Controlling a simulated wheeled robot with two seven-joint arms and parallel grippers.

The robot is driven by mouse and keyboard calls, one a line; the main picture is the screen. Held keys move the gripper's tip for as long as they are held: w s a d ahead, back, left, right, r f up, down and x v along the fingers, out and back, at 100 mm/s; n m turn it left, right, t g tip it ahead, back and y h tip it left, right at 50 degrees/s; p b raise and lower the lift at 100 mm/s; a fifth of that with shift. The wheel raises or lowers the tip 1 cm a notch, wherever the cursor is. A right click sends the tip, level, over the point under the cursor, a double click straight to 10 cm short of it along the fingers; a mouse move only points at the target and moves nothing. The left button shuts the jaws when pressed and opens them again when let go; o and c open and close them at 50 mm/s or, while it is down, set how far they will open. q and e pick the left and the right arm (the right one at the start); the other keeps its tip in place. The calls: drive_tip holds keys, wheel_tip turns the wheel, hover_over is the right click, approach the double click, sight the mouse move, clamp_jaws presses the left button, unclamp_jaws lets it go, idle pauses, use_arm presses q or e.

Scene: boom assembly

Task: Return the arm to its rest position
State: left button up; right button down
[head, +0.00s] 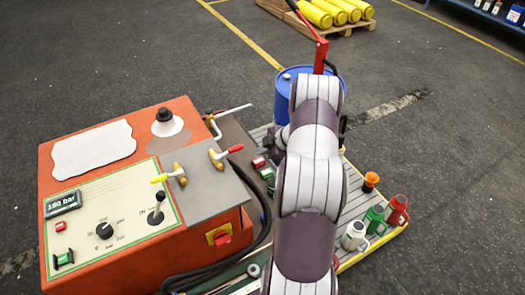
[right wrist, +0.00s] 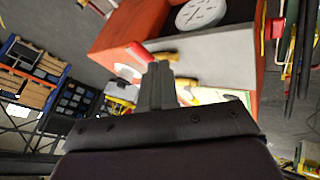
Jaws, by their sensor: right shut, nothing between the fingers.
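My right arm (head: 310,175), in white and dark purple segments, reaches up the middle of the head view, over the slatted platform beside the orange console. The arm hides most of its own gripper in the head view. In the right wrist view my right gripper (right wrist: 160,72) shows its fingers together with nothing between them. Behind the fingertips are the console's grey plate (right wrist: 215,60) and a valve with a red handle (right wrist: 138,52). I cannot tell how far the fingers are from the valve. My left gripper is not in view.
The orange console (head: 110,180) stands left of my arm, with a yellow-handled valve (head: 168,175) and a red-handled valve (head: 226,152). A blue drum (head: 285,100) stands behind my arm. Green (head: 374,217) and red (head: 397,208) containers stand right of it. Open floor lies further right.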

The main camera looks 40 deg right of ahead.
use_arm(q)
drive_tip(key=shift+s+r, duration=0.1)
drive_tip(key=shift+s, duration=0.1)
use_arm(e)
drive_tip(key=shift+s, duration=0.2)
drive_tip(key=s+d+m+g+h, duration=0.25)
drive_tip(key=s+m+h, duration=0.2)
drive_tip(key=m, duration=0.25)
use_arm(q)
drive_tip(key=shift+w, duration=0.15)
use_arm(e)
drive_tip(key=s+a+r+m+g+y, duration=0.1)
drive_tip(key=s+a+r, duration=0.2)
drive_tip(key=a, duration=0.8)
drive_tip(key=s+a+r+m+g+y, duration=0.1)
drive_tip(key=s+a+r, duration=0.3)
drive_tip(key=a, duration=0.8)
drive_tip(key=s+a+r+m+g+y, duration=0.1)
drive_tip(key=s+a+r, duration=0.3)
drive_tip(key=a, duration=0.7)
drive_tip(key=shift+s+a+r+m+g, duration=0.25)
drive_tip(key=shift+r+m+g, duration=0.2)
drive_tip(key=shift+r, duration=0.3)
